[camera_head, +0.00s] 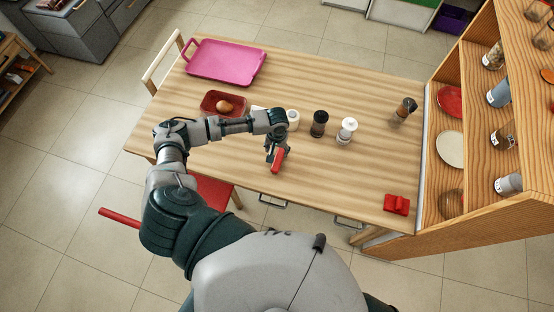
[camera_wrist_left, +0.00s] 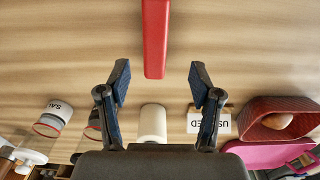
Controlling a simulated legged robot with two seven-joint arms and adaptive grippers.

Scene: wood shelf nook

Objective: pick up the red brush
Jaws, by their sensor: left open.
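A long red bar-shaped thing, seemingly the red brush (camera_head: 279,160), lies on the wooden table near its front edge. In the left wrist view the red brush (camera_wrist_left: 155,38) comes down from the top edge, and its near end sits between my spread fingertips. Its bristles are not visible. My left gripper (camera_head: 273,153) is at the brush, pointing down. The left wrist view shows the gripper (camera_wrist_left: 160,78) open, with a gap on both sides of the brush. My right gripper is not in view.
A red bowl with a brown egg-like item (camera_head: 225,106), a white roll (camera_head: 292,117), a dark grinder (camera_head: 319,122) and a white-topped shaker (camera_head: 347,129) stand behind. A pink tray (camera_head: 226,61) lies farther back. Another red object (camera_head: 397,204) lies right, beside the wooden shelf (camera_head: 500,220).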

